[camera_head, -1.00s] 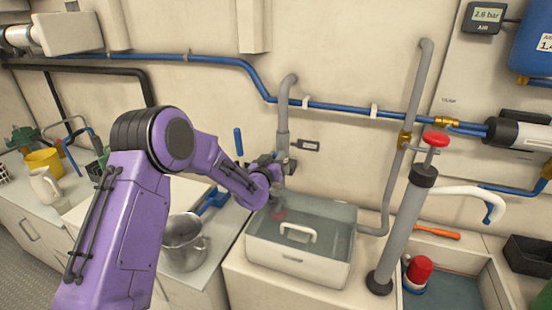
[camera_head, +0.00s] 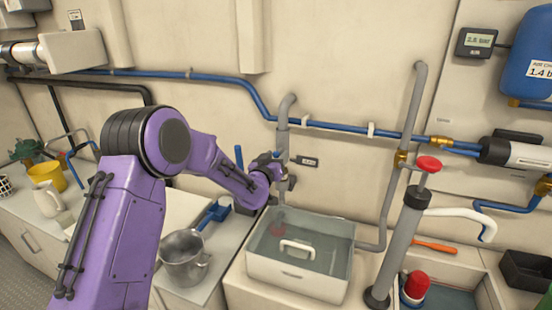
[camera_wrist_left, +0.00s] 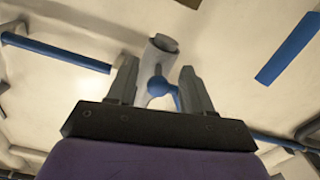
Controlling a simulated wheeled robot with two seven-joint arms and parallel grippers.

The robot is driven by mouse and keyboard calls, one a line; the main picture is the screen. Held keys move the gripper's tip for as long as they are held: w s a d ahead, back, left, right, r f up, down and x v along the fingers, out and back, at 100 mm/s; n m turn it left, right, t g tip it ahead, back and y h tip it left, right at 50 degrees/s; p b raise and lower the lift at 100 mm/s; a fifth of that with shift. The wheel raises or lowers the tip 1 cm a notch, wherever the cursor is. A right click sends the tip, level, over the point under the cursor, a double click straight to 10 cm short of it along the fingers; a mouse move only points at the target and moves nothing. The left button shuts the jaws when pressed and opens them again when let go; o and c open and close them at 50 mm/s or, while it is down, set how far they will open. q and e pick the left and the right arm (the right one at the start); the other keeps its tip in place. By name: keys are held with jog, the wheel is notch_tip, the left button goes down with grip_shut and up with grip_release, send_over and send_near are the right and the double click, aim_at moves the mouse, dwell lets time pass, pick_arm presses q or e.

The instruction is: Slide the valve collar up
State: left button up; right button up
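A grey pipe (camera_head: 284,120) comes down the wall above a water-filled tank (camera_head: 300,280). My left gripper (camera_head: 280,168) is at the lower part of this pipe, in front of the wall and above the tank. In the left wrist view, the two fingers of my left gripper (camera_wrist_left: 160,90) stand apart. A rounded blue part (camera_wrist_left: 160,87) and a grey tube (camera_wrist_left: 160,55) show between and beyond them. I cannot tell whether the fingers touch either one. The valve collar cannot be told apart clearly at this size. My right gripper is not in view.
A grey hand pump (camera_head: 400,245) with a red knob (camera_head: 429,164) stands right of the tank. A metal jug (camera_head: 184,258) stands to its left. A blue pipe (camera_head: 340,126) runs along the wall behind. A red object lies in the water.

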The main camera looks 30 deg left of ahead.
pick_arm(q)
jog(key=b+v, duration=0.3)
jog(key=v, duration=0.7)
jog(key=shift+s, duration=0.3)
